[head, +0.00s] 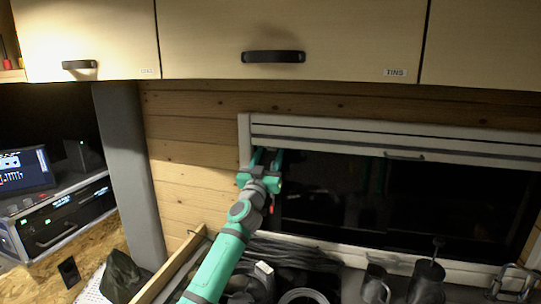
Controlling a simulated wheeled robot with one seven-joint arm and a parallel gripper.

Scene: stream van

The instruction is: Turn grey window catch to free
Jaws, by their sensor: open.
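The window (400,200) is dark glass in a pale frame on the wood-panelled wall, under the cupboards. My teal and grey arm reaches up to the window's left side. My gripper (266,158) is open, with its two fingers pointing at the upper left corner of the glass, beside the left frame post. I cannot make out the grey window catch; it may be hidden behind my gripper and wrist. Whether the fingers touch anything or stand around something cannot be told from here. A faint teal reflection shows in the glass.
Overhead cupboards with dark handles (273,57) hang above the window. A blind bar with a small handle (404,156) crosses the window's top. Below, a bin holds coiled cables (302,297), and a dark grinder-like item (427,283) stands right. A grey post (130,185) stands left.

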